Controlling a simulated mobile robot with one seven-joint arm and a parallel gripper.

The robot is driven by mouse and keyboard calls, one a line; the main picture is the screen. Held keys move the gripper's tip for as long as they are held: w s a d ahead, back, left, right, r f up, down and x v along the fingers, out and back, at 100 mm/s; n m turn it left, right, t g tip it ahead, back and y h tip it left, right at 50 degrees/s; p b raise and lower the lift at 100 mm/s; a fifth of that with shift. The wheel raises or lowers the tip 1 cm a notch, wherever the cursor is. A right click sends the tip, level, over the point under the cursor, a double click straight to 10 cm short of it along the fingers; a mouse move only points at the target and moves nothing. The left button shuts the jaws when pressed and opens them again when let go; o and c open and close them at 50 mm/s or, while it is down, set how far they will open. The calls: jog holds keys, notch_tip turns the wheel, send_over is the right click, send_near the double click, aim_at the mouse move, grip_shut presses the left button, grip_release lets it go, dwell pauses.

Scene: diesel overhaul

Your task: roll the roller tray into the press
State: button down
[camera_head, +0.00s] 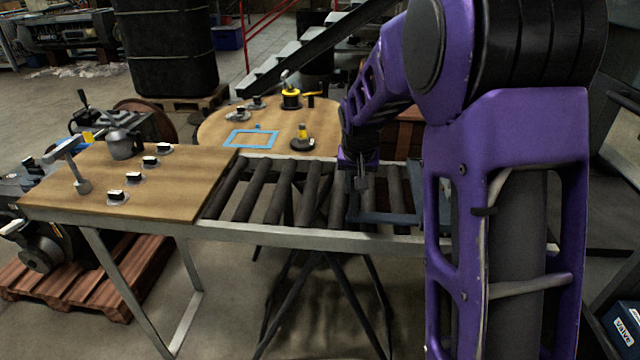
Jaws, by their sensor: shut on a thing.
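A roller conveyor (261,190) with dark rollers runs along the right part of the bench. A dark blue-grey tray (385,218) lies on its rollers, right of the middle, partly hidden by my purple arm. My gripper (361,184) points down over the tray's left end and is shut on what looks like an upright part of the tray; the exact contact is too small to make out. No press can be made out; my arm hides much of the right side.
A wooden bench top (185,185) left of the rollers holds several small dark parts and a grey T-shaped tool (72,165). A round wooden table (215,127) with a blue frame (251,138) stands behind. The rollers left of the tray are clear. A blue box (622,322) is at lower right.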

jog(key=s+d, duration=0.2)
jog(key=d, duration=1.1)
jog(key=s+d, duration=0.3)
jog(key=d, duration=1.1)
jog(key=s+d, duration=0.3)
jog(key=d, duration=1.1)
jog(key=shift+s+d, duration=0.15)
jog(key=shift+d, duration=0.2)
jog(key=shift+d+r, duration=0.1)
jog(key=c, duration=0.7)
grip_release()
jog(key=shift+d, duration=0.1)
jog(key=shift+s+r, duration=0.15)
jog(key=shift+r, duration=0.1)
jog(key=p+v, duration=0.1)
jog(key=v, duration=1.5)
jog(key=shift+s+a+r, duration=0.2)
jog(key=shift+r, duration=0.15)
